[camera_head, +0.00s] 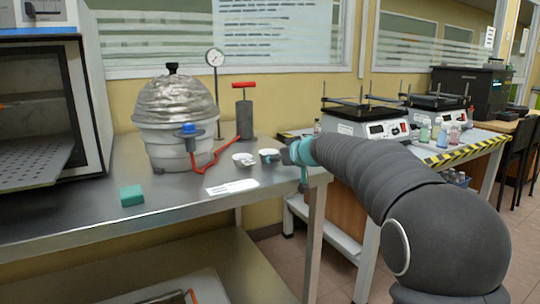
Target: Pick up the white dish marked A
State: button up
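Two small white dishes stand on the steel bench near its right end. The left white dish (244,159) is in the open, and the right white dish (269,155) is beside my gripper. No letter can be read on either, so I cannot tell which is marked A. My gripper (287,156) is at the end of my dark grey arm, just right of the right dish. It is small and seen partly from behind, so its fingers, and any contact with the dish, are unclear.
A silver-lidded desiccator (176,110) with a red hose, a hand pump (243,115) and a gauge (215,60) stand behind the dishes. An oven (45,110) is at left. A green block (131,195) and white label (232,187) lie in front.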

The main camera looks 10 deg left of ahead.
grip_shut()
dwell(0.3)
